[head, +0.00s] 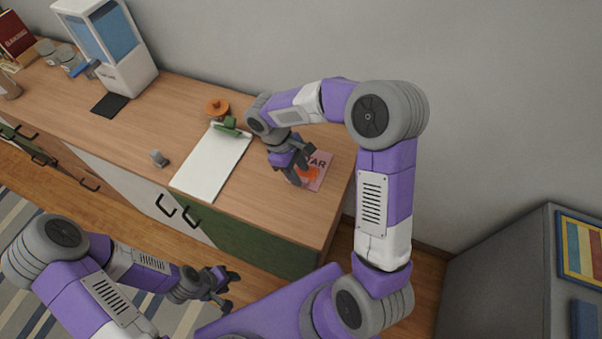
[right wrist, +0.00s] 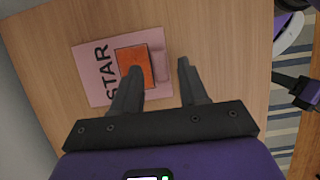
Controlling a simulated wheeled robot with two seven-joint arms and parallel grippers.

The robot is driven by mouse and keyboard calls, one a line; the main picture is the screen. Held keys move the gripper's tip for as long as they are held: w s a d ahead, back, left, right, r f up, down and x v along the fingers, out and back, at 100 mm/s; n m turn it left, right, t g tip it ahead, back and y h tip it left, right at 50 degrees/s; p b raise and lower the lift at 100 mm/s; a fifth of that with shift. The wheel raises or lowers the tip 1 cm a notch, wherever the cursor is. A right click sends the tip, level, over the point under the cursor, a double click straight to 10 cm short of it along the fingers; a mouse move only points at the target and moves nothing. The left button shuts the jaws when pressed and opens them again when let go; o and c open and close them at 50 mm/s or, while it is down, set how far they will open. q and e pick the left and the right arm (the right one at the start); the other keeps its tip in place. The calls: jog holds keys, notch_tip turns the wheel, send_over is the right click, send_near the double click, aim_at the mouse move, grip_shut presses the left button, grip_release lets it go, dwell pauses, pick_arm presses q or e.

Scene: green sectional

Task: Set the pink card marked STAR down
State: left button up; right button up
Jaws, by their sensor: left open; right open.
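The pink card marked STAR (head: 319,172) lies flat on the wooden sideboard top, near its right end. In the right wrist view the card (right wrist: 99,62) shows its black lettering and an orange square. My right gripper (head: 296,172) is just above the card and covers part of it in the head view. In the right wrist view its two fingers (right wrist: 163,68) are apart with nothing held between them; one finger overlaps the orange square. My left gripper (head: 226,288) is open and empty, low in front of the sideboard.
The sideboard (head: 260,205) also holds a white board (head: 210,165), a green item (head: 230,125), an orange item (head: 217,107), a small grey object (head: 158,158) and a blue-and-white dispenser (head: 108,40). A grey cabinet (head: 500,270) stands at right.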

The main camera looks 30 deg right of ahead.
jog(key=p+v, duration=0.2)
jog(key=v, duration=0.7)
jog(key=shift+r, duration=0.3)
jog(key=shift+w+a+r+p, duration=0.1)
jog(key=shift+a+p, duration=0.05)
jog(key=shift+p, duration=0.15)
